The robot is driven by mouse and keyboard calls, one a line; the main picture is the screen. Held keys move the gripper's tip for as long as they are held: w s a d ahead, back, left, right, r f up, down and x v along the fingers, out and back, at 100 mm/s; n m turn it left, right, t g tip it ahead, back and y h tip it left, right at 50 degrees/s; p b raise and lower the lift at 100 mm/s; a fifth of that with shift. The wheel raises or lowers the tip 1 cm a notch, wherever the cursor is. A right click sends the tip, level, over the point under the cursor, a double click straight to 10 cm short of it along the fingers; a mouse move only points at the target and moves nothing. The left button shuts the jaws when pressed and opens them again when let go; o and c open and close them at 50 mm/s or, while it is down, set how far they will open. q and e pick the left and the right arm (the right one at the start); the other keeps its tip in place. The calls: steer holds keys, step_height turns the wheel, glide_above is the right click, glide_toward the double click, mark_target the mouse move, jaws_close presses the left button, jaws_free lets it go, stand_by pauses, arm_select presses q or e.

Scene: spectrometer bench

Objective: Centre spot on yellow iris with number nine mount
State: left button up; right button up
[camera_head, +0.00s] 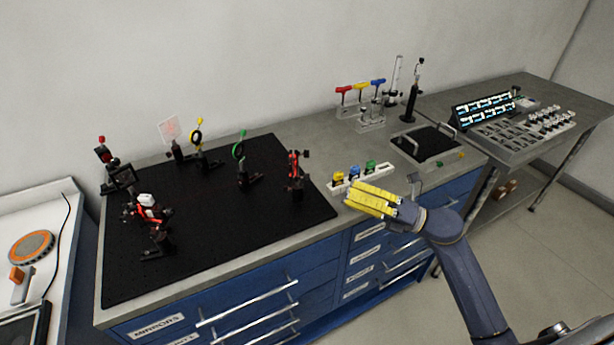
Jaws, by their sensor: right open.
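The yellow iris (196,137) stands upright on its post toward the back of the black breadboard (225,215). A pale card with a reddish pattern (169,129) stands just left of it. Several mounts stand on the board, including a red and black one (294,170) at the right and a red, white and black one (149,207) at the left. I cannot read a number nine on any of them. My right gripper (352,197), with yellow fingers, is open and empty over the bench's front edge, right of the board. My left gripper is not in view.
A green iris (239,150) stands mid-board. A white holder (357,178) with yellow, blue and green knobs sits just behind my right gripper. T-handled drivers (360,90) stand at the back. A handled tray (425,147) lies further right.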

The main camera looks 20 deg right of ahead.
mark_target(307, 176)
steer(key=x, duration=1.1)
steer(key=shift+w+a, duration=0.2)
jaws_close()
steer(key=shift+r, duration=0.1)
